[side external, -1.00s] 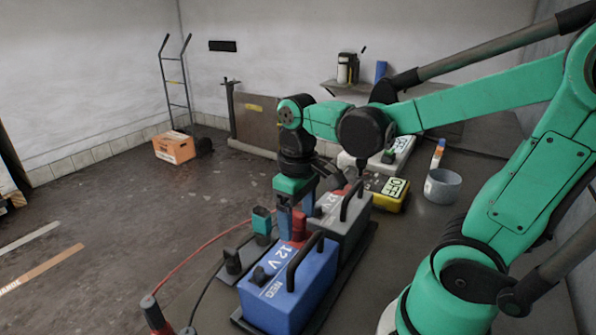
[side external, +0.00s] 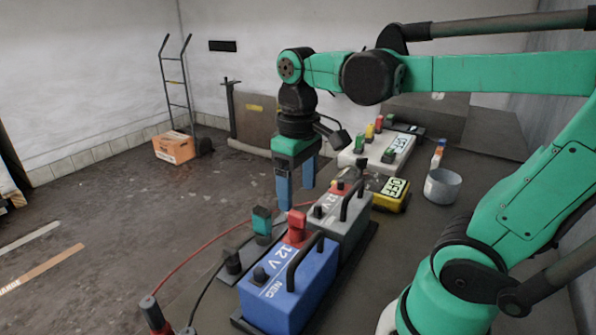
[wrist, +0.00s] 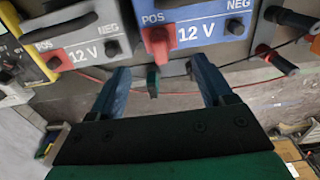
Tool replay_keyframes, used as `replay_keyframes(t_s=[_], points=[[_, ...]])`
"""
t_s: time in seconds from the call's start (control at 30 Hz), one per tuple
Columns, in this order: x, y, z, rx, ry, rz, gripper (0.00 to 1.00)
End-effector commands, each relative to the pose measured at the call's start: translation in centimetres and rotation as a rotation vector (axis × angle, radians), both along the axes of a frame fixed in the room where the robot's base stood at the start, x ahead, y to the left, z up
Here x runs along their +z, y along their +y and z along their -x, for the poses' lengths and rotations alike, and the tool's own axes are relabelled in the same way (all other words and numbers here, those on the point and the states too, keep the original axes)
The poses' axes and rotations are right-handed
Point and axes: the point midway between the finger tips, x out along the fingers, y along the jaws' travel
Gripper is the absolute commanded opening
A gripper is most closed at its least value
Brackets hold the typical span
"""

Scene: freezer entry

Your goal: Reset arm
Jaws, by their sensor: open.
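My gripper (side external: 296,190) is open and empty, raised above and behind the batteries in the side view. In the wrist view its two blue fingers (wrist: 160,85) stand apart with nothing held between them. The blue 12 V battery (side external: 290,290) stands at the front, with a red clamp or cap (side external: 297,226) on its POS terminal. The grey 12 V battery (side external: 345,228) stands behind it. In the wrist view the blue battery (wrist: 200,35) and the grey battery (wrist: 85,48) lie beyond the fingertips. A teal-handled piece (side external: 262,220) stands left of the batteries, below the gripper.
A yellow meter reading OFF (side external: 388,192), a grey cup (side external: 442,186) and a white switch box (side external: 385,150) sit on the bench to the right. A red cable (side external: 195,253) runs along the left. The floor at left is open, with an orange box (side external: 174,147) farther back.

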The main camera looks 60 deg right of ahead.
Motion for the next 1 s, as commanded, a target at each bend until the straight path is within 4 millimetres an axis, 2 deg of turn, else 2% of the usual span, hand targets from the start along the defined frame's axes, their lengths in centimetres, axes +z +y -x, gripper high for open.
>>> replay_keyframes(t_s=[0.33, 0.77, 1.0], points=[[-0.7, 0.0, -0.1, 0.000, 0.000, 0.000, 0.73], [-5.6, 0.0, -0.1, 0.001, 0.000, 0.000, 0.73], [-4.5, 0.0, 0.0, 0.001, 0.000, 0.000, 0.73]])
